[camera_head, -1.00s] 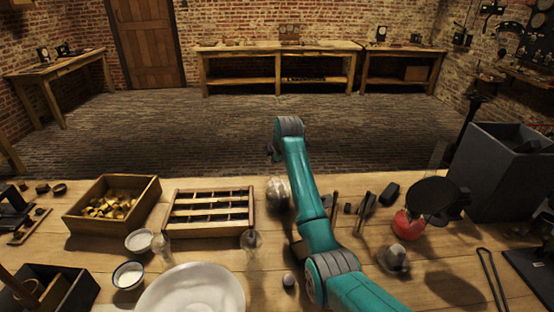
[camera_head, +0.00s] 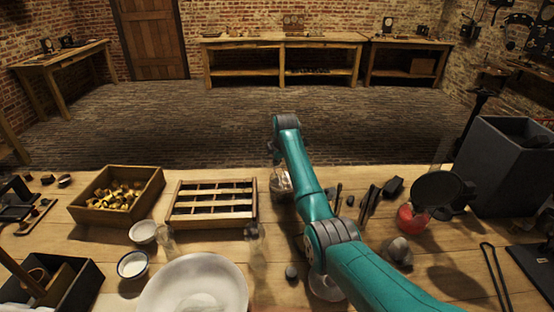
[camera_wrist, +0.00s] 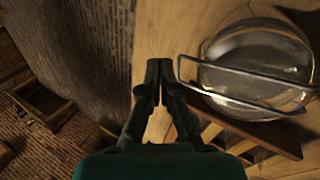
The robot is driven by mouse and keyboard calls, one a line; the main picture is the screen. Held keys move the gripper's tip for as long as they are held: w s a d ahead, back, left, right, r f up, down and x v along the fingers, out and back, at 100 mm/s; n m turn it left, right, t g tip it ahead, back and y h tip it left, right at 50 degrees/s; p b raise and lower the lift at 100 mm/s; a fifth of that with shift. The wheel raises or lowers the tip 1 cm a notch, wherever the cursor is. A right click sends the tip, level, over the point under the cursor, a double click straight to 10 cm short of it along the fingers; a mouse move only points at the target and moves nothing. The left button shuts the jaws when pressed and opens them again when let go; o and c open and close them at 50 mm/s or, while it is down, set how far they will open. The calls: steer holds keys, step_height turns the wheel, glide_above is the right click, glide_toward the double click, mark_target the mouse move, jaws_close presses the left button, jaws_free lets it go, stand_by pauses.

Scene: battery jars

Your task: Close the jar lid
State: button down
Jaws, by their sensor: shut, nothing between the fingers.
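A round clear glass jar (camera_wrist: 240,98) with a wire bail shows at the right of the wrist view. In the head view the jar (camera_head: 281,181) stands on the bench, partly hidden by my arm. I cannot tell the lid apart from the glass, so whether it is open or shut is unclear. My gripper (camera_wrist: 160,66) is shut and empty. Its fingertips are left of the jar in the wrist view, close to the wire loop, with a small gap showing. In the head view the fingers are mostly hidden behind my arm.
A slatted wooden rack (camera_head: 212,182) stands left of the jar, with a wooden box (camera_head: 85,203) of brass pieces beyond it. Small tools lie to the right. A magnifier disc (camera_head: 437,194) and a grey bin (camera_head: 500,165) stand farther right. A white bowl (camera_head: 160,290) is in front.

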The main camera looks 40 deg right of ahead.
mark_target(281, 173)
stand_by(0.6)
steer(key=v, duration=1.1)
steer(key=shift+s+r, duration=0.25)
steer(key=shift+r, duration=0.05)
